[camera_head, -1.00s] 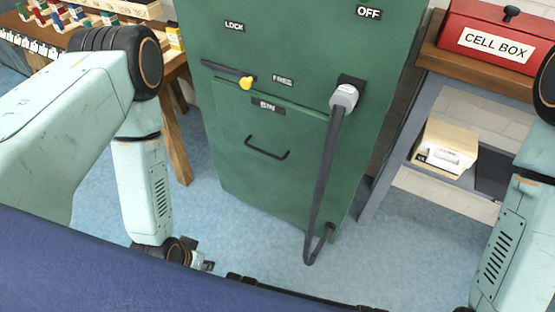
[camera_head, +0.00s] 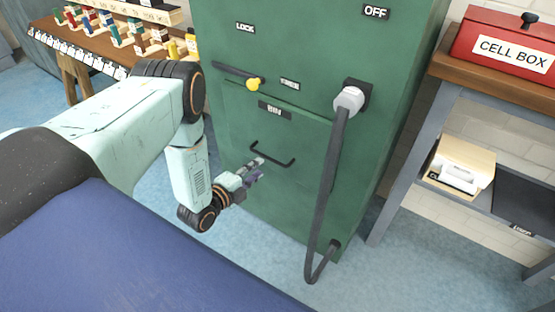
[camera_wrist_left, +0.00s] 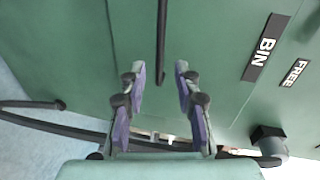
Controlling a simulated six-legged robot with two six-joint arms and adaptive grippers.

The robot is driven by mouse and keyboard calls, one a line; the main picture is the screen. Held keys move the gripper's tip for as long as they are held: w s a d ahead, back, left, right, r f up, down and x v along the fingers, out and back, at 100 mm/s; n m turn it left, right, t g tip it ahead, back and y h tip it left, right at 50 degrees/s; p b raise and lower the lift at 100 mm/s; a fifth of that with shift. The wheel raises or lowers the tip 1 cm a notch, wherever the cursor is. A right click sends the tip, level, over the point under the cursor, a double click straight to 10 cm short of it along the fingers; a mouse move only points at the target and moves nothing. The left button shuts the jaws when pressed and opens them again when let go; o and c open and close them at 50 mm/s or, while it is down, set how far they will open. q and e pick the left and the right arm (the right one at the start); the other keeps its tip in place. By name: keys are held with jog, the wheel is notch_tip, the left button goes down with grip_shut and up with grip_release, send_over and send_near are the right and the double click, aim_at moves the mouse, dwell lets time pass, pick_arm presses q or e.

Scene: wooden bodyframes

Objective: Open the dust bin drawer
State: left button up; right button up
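The bin drawer (camera_head: 305,150) is a green panel low on the front of the green cabinet, under a BIN label (camera_head: 275,110). It looks closed. Its dark bar handle (camera_head: 283,163) is at mid-panel. My left gripper (camera_head: 258,168) is at the handle's left end, in front of the panel. In the wrist view, its purple-padded fingers (camera_wrist_left: 160,78) are open and apart. The dark handle bar (camera_wrist_left: 161,40) runs between the fingertips in the picture; I cannot tell whether they touch it. My right gripper is not in view.
A grey hose (camera_head: 325,200) hangs from a socket to the right of the drawer handle. A shelf unit (camera_head: 400,170) with a red cell box (camera_head: 505,50) stands at the right. A wooden table (camera_head: 75,62) is behind my left arm. The floor before the cabinet is clear.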

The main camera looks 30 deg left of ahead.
aim_at(268, 159)
pick_arm(q)
jog(key=shift+m, duration=0.3)
jog(key=b+x, duration=0.3)
jog(key=x, duration=0.4)
jog(key=shift+w+a+f, duration=0.1)
jog(key=shift+w+a, duration=0.05)
jog(key=shift+w, duration=0.25)
grip_shut()
dwell(0.4)
